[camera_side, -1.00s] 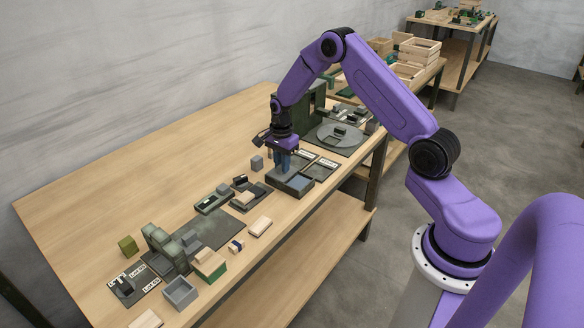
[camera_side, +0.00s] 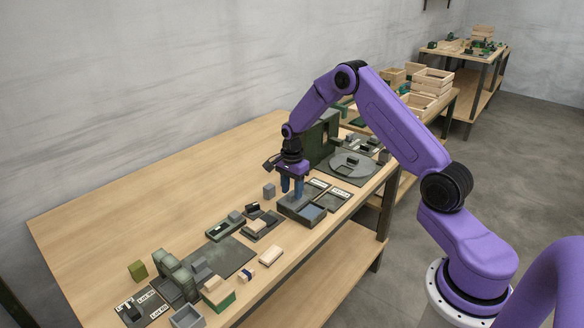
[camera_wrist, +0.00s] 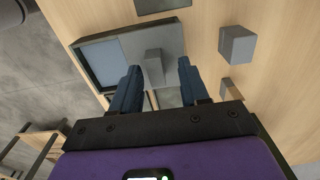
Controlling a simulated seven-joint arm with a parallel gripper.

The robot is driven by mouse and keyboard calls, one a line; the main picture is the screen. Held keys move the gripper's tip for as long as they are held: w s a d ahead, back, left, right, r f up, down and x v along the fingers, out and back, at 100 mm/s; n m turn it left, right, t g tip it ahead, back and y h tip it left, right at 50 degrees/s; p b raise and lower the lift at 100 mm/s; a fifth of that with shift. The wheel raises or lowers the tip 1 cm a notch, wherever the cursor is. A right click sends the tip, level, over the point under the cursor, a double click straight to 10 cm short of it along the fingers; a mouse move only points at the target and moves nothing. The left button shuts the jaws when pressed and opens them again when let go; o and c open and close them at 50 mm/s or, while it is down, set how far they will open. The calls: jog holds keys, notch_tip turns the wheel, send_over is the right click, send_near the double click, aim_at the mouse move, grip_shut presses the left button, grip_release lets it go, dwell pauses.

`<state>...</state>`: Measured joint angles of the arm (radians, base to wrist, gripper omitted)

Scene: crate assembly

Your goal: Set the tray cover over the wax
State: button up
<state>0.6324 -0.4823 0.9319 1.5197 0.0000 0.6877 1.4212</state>
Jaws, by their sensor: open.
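The dark tray (camera_side: 300,214) sits near the table's front edge, with the flat blue-grey wax (camera_side: 314,211) visible in part of it. In the wrist view, the wax (camera_wrist: 101,64) shows inside the tray's dark rim (camera_wrist: 80,60). The grey tray cover (camera_wrist: 168,43), a flat plate with an upright block handle (camera_wrist: 153,67), lies to the right of the visible wax, leaving that part uncovered. My gripper (camera_wrist: 158,75) is open, its blue fingers on either side of the handle with gaps. In the side view, my gripper (camera_side: 292,190) is low over the tray and hides the cover.
A small grey block (camera_wrist: 237,44) stands beside the tray; it also shows in the side view (camera_side: 269,190). Labelled plates (camera_side: 328,195) and a tall dark green fixture (camera_side: 320,140) lie beyond. Several blocks and trays stand toward the near left. The table's back left is clear.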

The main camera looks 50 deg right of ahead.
aim_at(292, 193)
notch_tip(292, 193, up, 17)
jog(key=shift+f, duration=0.2)
dwell(0.4)
jog(key=s+a+r+n, duration=0.2)
jog(key=s+a+n, duration=0.55)
jog(key=a, duration=0.25)
jog(key=s+a+r+n, duration=0.2)
jog(key=s+a+n, duration=0.5)
jog(key=s+a, duration=0.15)
jog(key=s+a+f+n, duration=0.1)
jog(key=s+f+n, duration=0.1)
jog(key=s+n, duration=1.4)
jog(key=s, duration=0.6)
jog(key=shift+a, duration=0.15)
